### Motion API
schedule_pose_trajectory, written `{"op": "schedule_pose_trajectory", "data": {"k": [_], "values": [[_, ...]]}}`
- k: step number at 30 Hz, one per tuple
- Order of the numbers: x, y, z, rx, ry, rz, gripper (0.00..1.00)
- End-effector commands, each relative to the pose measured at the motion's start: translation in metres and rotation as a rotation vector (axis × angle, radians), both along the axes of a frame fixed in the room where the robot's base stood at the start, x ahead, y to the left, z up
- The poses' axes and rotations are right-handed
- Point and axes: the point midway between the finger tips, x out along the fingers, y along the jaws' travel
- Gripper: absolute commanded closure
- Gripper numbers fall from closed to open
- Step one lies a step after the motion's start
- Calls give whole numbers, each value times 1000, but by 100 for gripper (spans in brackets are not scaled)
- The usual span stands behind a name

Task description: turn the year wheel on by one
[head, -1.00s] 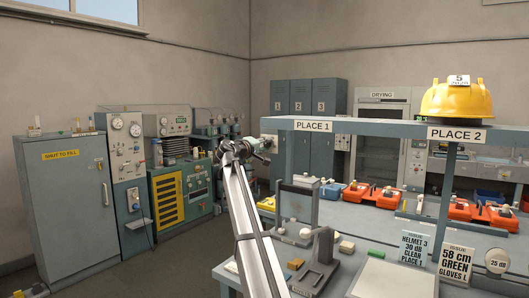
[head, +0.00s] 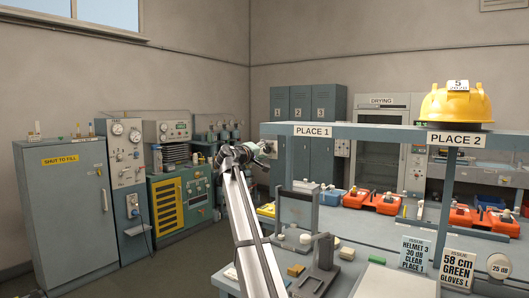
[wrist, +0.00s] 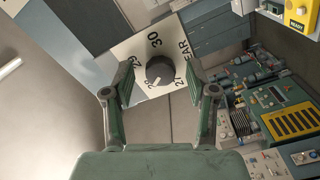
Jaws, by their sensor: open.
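The year wheel (wrist: 160,72) is a dark round knob on a pale square plate (wrist: 126,49) marked YEAR in the wrist view. Numbers surround the knob; 30 is clear at the top and what looks like 27 is at the right. A pale mark shows on the knob's lower-left side. My gripper (wrist: 161,83) is open, with one green finger on each side of the knob in the picture. I cannot tell whether the fingers touch it. In the head view my gripper (head: 243,153) is at the end of the raised arm, and the wheel cannot be made out there.
A grey shelf frame (head: 375,132) with PLACE signs stands right of the arm, bearing a yellow helmet (head: 457,103). Below it is a bench with orange cases (head: 372,200). Machines and a grey cabinet (head: 68,213) line the left wall. Open floor lies between.

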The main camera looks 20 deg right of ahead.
Motion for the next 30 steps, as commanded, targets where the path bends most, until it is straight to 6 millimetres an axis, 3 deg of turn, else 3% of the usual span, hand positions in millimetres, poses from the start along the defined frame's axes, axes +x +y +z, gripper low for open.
{"op": "schedule_pose_trajectory", "data": {"k": [8, 21, 30], "values": [[-15, 23, -1, 0, -1, 2, 43], [-56, 89, -1, 0, 0, 1, 43], [-63, 102, 0, -1, 0, 0, 43]]}}
